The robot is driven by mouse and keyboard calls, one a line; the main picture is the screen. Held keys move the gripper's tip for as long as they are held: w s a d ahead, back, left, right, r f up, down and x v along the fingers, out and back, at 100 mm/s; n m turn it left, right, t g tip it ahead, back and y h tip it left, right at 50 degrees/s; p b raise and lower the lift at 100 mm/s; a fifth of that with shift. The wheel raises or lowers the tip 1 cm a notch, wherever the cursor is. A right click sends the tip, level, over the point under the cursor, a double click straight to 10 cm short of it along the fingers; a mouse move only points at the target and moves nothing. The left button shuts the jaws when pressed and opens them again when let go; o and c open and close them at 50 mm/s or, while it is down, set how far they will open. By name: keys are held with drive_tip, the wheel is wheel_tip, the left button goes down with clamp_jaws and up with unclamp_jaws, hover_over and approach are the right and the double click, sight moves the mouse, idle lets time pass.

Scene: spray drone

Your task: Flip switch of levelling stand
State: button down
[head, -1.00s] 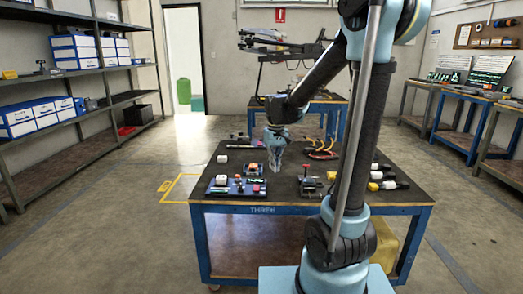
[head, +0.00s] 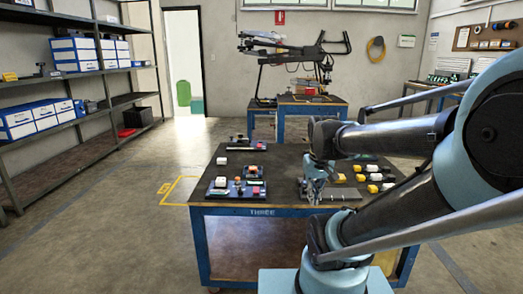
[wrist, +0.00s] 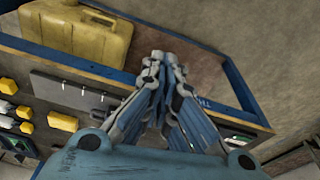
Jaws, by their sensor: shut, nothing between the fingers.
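My gripper (head: 315,199) is shut and empty, pointing down over the front right part of the table marked THREE (head: 286,193). In the wrist view its fingertips (wrist: 165,58) are together. A flat grey plate (head: 345,192) lies beside and behind the gripper in the head view; it also shows in the wrist view (wrist: 75,97), left of the fingers. It may be the levelling stand, but I cannot tell for sure. My gripper and arm hide part of it. No switch can be made out, and I cannot tell whether the fingers touch anything.
Small boards with blocks (head: 236,187) are on the table's left. A yellow can (wrist: 88,30) is beneath the tabletop. A drone (head: 290,50) stands on a table behind.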

drive_tip(key=s+d+f+m, duration=0.1)
drive_tip(key=s+f, duration=0.3)
drive_tip(key=s, duration=0.1)
drive_tip(key=shift+s+d, duration=0.15)
drive_tip(key=shift+d, duration=0.2)
